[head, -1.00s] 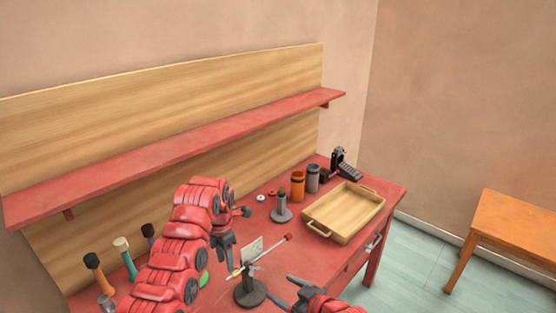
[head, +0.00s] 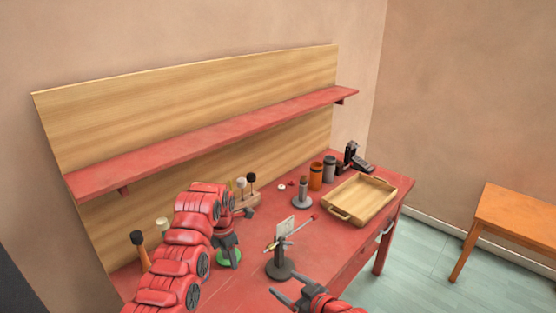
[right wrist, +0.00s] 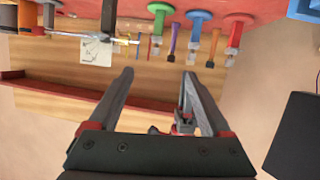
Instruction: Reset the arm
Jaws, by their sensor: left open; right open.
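My left gripper (head: 230,256) is open in the head view, pointing down over the left part of the red table (head: 335,236). A green round thing shows just behind its fingers. My right gripper (head: 289,296) is open at the table's front, below a dark stand (head: 280,268) that bears a thin rod and a white card (head: 285,227). In the right wrist view, the open right gripper (right wrist: 157,88) has nothing between its fingers. The white card (right wrist: 96,52) shows beyond them. My red left arm hides part of the table's left side.
A wooden tray (head: 338,212) lies at the table's right. Orange (head: 315,177) and grey (head: 329,168) cylinders and a grey-based stand (head: 302,202) are near it. Mallets (head: 139,248) stand at the left. A red shelf (head: 220,138) runs along the back. An orange table (head: 510,215) stands apart at right.

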